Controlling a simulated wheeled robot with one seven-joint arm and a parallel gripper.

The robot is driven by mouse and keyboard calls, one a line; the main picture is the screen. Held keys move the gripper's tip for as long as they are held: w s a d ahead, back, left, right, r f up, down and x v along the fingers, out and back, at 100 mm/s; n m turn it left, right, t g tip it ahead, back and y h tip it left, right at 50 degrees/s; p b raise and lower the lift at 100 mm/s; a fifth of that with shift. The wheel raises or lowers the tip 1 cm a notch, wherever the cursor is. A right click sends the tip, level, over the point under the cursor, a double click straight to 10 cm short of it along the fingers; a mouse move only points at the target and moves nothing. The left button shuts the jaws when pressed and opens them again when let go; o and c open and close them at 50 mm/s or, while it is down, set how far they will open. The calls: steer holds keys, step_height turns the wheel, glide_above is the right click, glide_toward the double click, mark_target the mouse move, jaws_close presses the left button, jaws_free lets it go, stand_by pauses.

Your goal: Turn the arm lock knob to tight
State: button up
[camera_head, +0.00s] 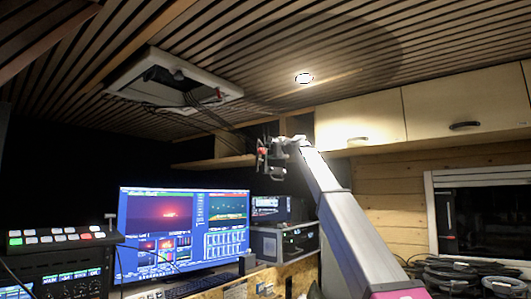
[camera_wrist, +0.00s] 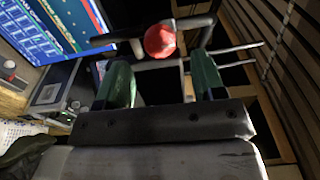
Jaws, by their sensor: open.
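A round red knob (camera_wrist: 160,41) shows at the top middle of the wrist view, on a dark bar-like fitting with thin rods running off to the right. My gripper (camera_wrist: 162,62) is open, with its two green fingers apart. The knob appears just beyond the fingertips and between their lines; I cannot tell whether they touch it. In the head view my gripper (camera_head: 270,156) is small, at the end of my raised arm, beside a dark fitting with a red part (camera_head: 279,172). The knob's markings and its turn position cannot be made out.
A large lit monitor (camera_head: 184,232) stands at the left, with a button panel (camera_head: 62,238) beside it and rack equipment (camera_head: 284,241) to its right. Pale cabinets (camera_head: 360,122) hang at the right. A slatted ceiling (camera_head: 300,40) with a white-framed hatch (camera_head: 125,84) is overhead.

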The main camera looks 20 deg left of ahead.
steer(key=v, duration=0.6)
steer(key=shift+d+f, duration=0.1)
